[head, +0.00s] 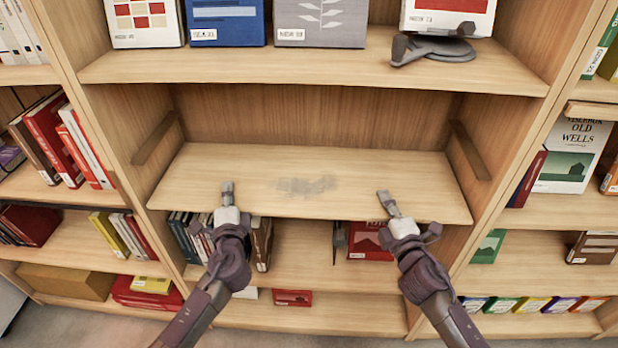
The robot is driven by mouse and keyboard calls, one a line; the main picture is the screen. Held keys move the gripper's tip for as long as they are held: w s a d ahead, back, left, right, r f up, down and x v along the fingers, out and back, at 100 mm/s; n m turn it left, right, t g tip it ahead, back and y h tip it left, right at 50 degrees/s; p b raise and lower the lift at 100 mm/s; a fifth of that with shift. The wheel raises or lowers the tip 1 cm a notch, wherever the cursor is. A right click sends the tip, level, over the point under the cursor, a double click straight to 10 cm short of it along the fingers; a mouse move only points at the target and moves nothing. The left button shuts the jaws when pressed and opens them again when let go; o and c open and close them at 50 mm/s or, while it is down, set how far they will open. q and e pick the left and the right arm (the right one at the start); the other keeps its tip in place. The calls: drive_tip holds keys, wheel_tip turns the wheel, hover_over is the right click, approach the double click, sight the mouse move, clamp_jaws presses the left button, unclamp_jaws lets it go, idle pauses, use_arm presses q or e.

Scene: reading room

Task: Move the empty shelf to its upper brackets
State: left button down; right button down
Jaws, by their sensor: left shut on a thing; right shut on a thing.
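The empty shelf (340,170) is a light wooden board in the middle bay, with a grey smudge on its top. The left upper bracket (155,138) and right upper bracket (470,150) are brown strips on the side walls, both above the shelf's surface. My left gripper (228,195) is shut on the shelf's front edge, left of its middle. My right gripper (388,203) is shut on the same edge, right of the middle. One finger of each shows above the board; the parts below are hidden. Whether the board rests on lower supports is hidden.
Books (262,243) and a red book (370,240) stand close below the empty shelf. The space directly above it is clear.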

use_arm(q)
drive_tip(key=shift+r, duration=0.1)
use_arm(e)
drive_tip(key=shift+r, duration=0.1)
